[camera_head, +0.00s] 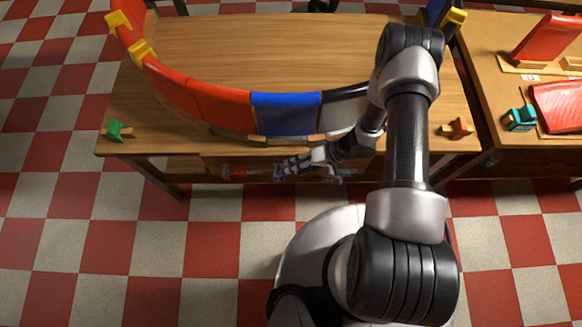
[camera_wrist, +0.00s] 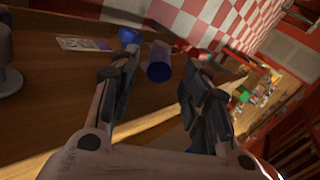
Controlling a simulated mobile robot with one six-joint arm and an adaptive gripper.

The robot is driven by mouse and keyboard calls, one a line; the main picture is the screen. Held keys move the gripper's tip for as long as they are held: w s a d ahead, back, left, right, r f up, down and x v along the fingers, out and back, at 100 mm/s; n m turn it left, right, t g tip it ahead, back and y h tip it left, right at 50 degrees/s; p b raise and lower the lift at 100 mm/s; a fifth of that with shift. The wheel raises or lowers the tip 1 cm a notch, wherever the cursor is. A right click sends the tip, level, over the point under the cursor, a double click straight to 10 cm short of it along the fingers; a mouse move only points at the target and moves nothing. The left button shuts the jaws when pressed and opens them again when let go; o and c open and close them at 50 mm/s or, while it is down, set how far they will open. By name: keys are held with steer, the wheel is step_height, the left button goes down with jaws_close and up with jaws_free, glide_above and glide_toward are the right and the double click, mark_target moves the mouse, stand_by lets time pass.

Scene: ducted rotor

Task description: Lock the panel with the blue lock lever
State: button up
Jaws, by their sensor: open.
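A blue cylindrical piece (camera_wrist: 159,62), which looks like the blue lock lever's handle, stands out from a wooden face in the wrist view. My gripper (camera_wrist: 160,82) is open, with the blue cylinder between and just beyond its two fingers. I cannot tell whether they touch it. Another blue part (camera_wrist: 129,36) shows behind the left finger. In the head view my gripper (camera_head: 279,172) is at the table's front edge, below a blue curved panel (camera_head: 287,113). The lever is not clear in the head view, where my gripper and arm cover that spot.
Red curved panels (camera_head: 220,103) adjoin the blue one on the wooden table (camera_head: 270,45). A red handle (camera_head: 233,173) is on the table front, left of my gripper. A green clamp (camera_head: 117,131) and an orange one (camera_head: 459,129) sit near the table's front corners. A side table (camera_head: 488,85) is at right.

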steer(key=v, duration=0.8)
steer(key=shift+d+r, duration=0.1)
steer(key=shift+c, duration=0.4)
